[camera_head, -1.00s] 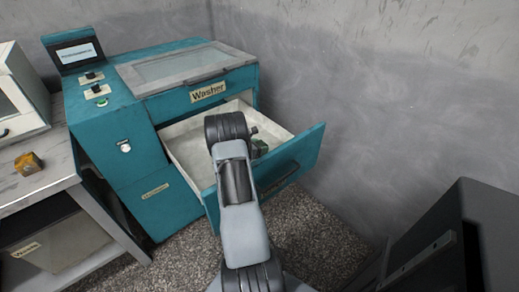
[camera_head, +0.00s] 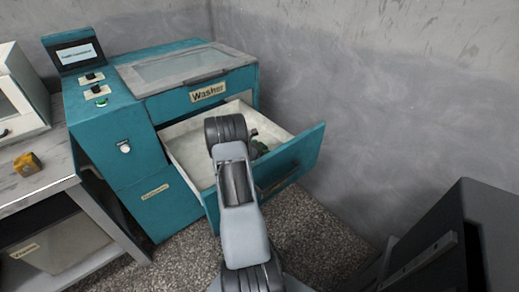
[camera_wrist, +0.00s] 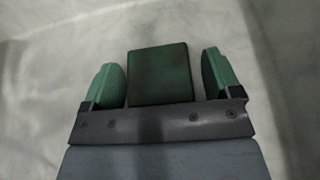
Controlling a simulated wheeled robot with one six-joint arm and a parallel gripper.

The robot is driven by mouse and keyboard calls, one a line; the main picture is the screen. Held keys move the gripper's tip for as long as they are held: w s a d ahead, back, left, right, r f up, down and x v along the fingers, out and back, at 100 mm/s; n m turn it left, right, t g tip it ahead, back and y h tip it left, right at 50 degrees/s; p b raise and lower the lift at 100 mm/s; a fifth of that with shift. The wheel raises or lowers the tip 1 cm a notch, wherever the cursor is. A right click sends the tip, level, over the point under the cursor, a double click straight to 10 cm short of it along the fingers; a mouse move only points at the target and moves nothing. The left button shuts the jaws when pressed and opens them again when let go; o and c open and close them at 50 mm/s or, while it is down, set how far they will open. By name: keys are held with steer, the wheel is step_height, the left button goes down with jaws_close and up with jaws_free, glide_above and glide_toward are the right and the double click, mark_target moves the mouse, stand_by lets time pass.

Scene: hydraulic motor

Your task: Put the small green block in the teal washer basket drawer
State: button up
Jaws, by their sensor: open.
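The small green block (camera_wrist: 160,75) shows in the wrist view between the two green-padded fingers of my gripper (camera_wrist: 162,82). A narrow gap is visible on each side of the block, so the fingers are open around it. Behind it is the pale floor of the open teal washer basket drawer (camera_head: 297,158). In the head view my arm reaches over the drawer, and a small dark green shape by the gripper (camera_head: 257,143) shows inside it. My arm hides part of the drawer, and block and finger are hard to tell apart there.
The teal washer (camera_head: 165,165) stands behind the drawer with its lid shut. A yellowish block (camera_head: 27,164) sits on the bench (camera_head: 40,188) at the left. A grey wall is at the right, with a dark cabinet (camera_head: 460,245) at the front right.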

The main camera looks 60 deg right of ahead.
steer(key=p+v, duration=0.1)
steer(key=v, duration=1.1)
steer(key=shift+a+r, duration=0.15)
steer(key=shift+r, duration=0.05)
steer(key=s+a+r+m+t+y, duration=0.2)
steer(key=a+r+m+y, duration=0.2)
steer(key=a, duration=0.9)
steer(key=s+a+r+m+t+y, duration=0.2)
steer(key=s+a+r+m+y, duration=0.1)
steer(key=a, duration=1)
steer(key=s+a+r+m+t+y, duration=0.3)
steer(key=a+r+m+y, duration=0.2)
steer(key=a, duration=0.8)
step_height(320, 180, up, 3)
steer(key=shift+s+r+m+y, duration=0.25)
steer(key=shift+m+y, duration=0.15)
steer(key=shift+m, duration=0.8)
